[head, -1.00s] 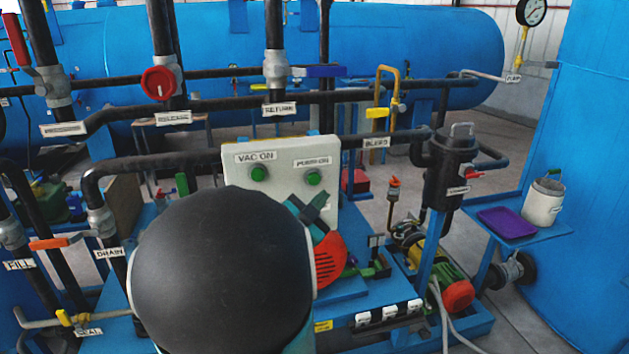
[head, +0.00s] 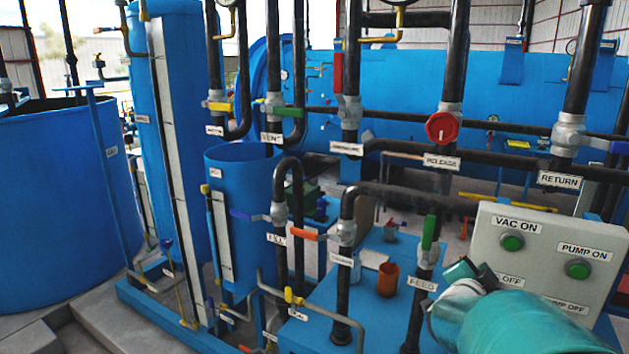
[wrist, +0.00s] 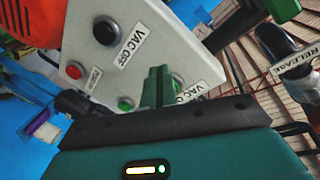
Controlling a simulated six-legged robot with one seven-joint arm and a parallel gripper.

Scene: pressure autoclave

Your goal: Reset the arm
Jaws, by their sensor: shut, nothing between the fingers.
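My teal arm rises at the lower right of the head view, in front of the control box. My gripper (head: 468,270) shows there as a small teal and dark end beside the box's lower left. In the wrist view the green fingers of my gripper (wrist: 157,86) are together with nothing between them. The control box (head: 545,248) is light grey with labelled buttons. Its green VAC ON button (head: 512,242) and green PUMP ON button (head: 578,269) show in the head view. In the wrist view the box (wrist: 108,62) appears tilted behind the fingers.
Dark pipes with labelled valves surround the box. A red RELEASE valve (head: 441,127) and a green-handled FEED valve (head: 428,232) stand left of it. An orange cup (head: 388,279) sits on the blue bench. A blue open tank (head: 62,190) stands at far left.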

